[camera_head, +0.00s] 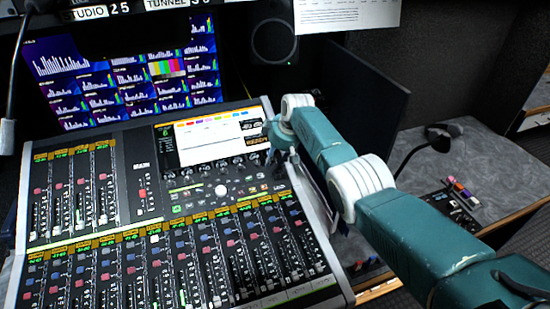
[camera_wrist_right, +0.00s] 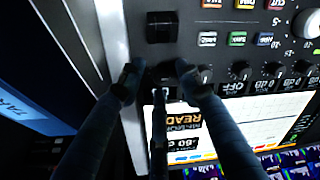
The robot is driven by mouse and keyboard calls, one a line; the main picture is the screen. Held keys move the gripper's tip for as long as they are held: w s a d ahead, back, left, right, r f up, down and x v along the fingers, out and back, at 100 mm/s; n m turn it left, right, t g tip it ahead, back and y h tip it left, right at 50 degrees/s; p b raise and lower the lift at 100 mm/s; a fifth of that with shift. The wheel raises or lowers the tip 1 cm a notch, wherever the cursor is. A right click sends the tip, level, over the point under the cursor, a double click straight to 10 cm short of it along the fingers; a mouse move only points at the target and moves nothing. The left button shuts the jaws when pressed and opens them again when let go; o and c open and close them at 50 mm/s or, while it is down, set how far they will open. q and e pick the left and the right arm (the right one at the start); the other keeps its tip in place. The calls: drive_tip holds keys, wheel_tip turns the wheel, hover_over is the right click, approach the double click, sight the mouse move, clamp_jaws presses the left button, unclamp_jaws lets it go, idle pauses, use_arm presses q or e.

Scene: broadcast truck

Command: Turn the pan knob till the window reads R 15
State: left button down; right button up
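The mixing console (camera_head: 137,235) fills the lower left of the head view. My right gripper (camera_head: 275,138) is at the right edge of its screen panel, and its arm hides part of that edge. In the right wrist view my right gripper (camera_wrist_right: 159,76) has its two dark fingertips on either side of a small dark knob (camera_wrist_right: 160,72), with little gap. I cannot tell whether they touch it. The dark readout window (camera_head: 251,125) shows small light characters; it appears upside down in the wrist view (camera_wrist_right: 186,144), too unclear to read fully. My left gripper is out of view.
The console's lit screen (camera_head: 205,140) and a white trackball (camera_head: 222,190) are left of the gripper. More knobs (camera_wrist_right: 240,71) stand close beside it in the wrist view. A black square button (camera_wrist_right: 162,27) is nearby.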

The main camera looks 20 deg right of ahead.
clamp_jaws()
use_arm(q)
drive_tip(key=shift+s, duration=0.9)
use_arm(e)
drive_tip(key=shift+m+p, duration=0.6)
drive_tip(key=m+p, duration=0.2)
drive_tip(key=m, duration=0.1)
drive_tip(key=shift+s, duration=0.15)
drive_tip(key=m+p, duration=0.1)
drive_tip(key=m, duration=0.3)
drive_tip(key=shift+a+t+p, duration=0.1)
drive_tip(key=shift+t+p, duration=0.2)
drive_tip(key=shift+p, duration=0.1)
use_arm(q)
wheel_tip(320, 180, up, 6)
drive_tip(key=p, duration=0.1)
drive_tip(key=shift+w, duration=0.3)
use_arm(e)
drive_tip(key=shift+f+m, duration=0.15)
drive_tip(key=shift+m, duration=1.65)
